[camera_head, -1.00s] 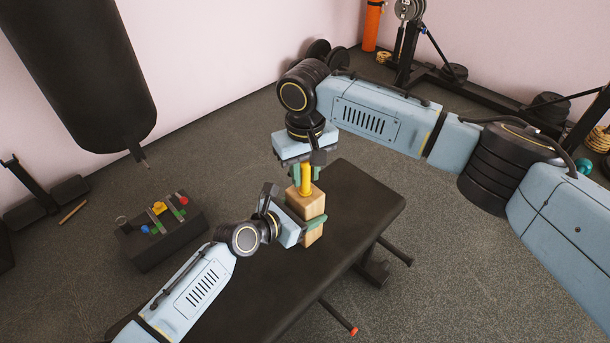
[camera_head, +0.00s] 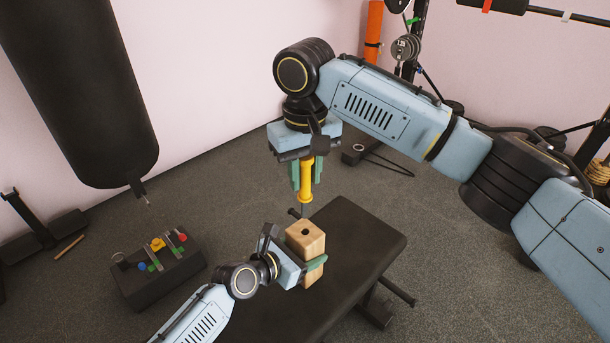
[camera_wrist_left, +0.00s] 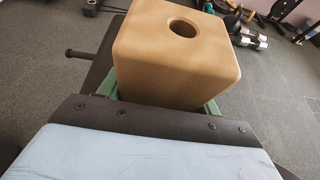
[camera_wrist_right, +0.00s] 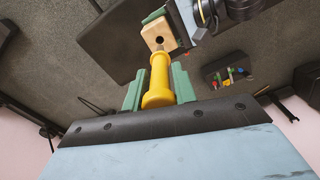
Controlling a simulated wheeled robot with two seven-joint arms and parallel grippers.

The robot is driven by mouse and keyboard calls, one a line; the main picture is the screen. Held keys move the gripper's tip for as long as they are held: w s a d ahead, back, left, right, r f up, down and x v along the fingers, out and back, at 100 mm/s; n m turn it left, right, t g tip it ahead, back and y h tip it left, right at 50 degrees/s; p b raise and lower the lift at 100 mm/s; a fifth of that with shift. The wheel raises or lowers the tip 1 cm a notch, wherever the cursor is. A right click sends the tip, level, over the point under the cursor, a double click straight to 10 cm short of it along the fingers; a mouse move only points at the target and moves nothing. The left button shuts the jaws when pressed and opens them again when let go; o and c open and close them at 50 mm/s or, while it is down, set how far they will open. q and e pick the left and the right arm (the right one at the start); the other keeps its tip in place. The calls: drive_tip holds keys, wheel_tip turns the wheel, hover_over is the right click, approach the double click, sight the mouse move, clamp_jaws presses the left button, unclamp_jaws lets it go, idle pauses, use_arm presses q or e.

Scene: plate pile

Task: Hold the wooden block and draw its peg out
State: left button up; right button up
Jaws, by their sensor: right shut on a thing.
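The pale wooden block (camera_head: 312,240) stands upright over the dark bench, with an open round hole in its top. My left gripper (camera_head: 306,268) is shut around the block's sides; in the left wrist view the block (camera_wrist_left: 175,65) sits between the green fingers. My right gripper (camera_head: 306,180) points down above the block, shut on the yellow handle of the peg (camera_head: 306,186). The peg's thin grey lower end hangs above the hole, apart from the block. In the right wrist view the peg (camera_wrist_right: 160,78) lies between the green fingers, with the block (camera_wrist_right: 159,33) beyond.
The black padded bench (camera_head: 360,235) lies under the block. A dark box with coloured pieces (camera_head: 160,275) stands on the floor at left, below a hanging punching bag (camera_head: 85,100). Gym racks stand at the back right. Open floor lies between.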

use_arm(q)
drive_tip(key=o, duration=0.5)
drive_tip(key=v, duration=1.2)
